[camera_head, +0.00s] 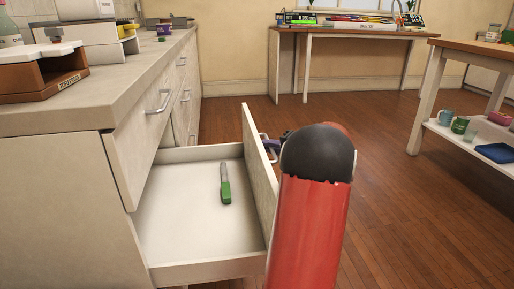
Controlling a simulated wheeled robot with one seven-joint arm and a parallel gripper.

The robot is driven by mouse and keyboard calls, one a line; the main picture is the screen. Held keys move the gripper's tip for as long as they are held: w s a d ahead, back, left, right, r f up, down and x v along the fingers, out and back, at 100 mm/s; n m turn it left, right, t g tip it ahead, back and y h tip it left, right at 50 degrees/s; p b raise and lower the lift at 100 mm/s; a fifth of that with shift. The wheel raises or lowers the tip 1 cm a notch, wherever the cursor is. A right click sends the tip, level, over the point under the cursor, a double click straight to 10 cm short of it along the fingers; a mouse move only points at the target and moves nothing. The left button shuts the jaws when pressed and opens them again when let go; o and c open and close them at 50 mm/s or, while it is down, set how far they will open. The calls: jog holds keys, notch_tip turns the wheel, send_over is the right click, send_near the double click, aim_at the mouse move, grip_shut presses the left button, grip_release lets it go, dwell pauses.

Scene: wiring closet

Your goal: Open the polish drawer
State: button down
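A white drawer (208,270) under the counter on the left is pulled well out. I see no label on it, so I cannot tell whether it is the polish drawer. Inside lies a green-handled tool (225,185) with a grey end. My red arm with its black joint stands in front of the drawer's outer face. A small part of my gripper (268,143) shows beside the top of that face. Its fingers and the drawer's handle are mostly hidden, so I cannot tell whether it holds the handle.
Above it, a closed drawer (143,140) has a metal handle (160,102). A wooden holder (45,77) stands on the counter (125,78). A table (345,31) stands at the back, and a shelved table (431,95) on the right. The wooden floor (410,200) between is clear.

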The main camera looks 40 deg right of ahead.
jog(key=shift+s+d, duration=0.25)
jog(key=shift+d, duration=0.1)
jog(key=c, duration=1.5)
grip_release()
jog(key=v, duration=0.7)
jog(key=shift+s, duration=0.4)
jog(key=shift+d, duration=0.1)
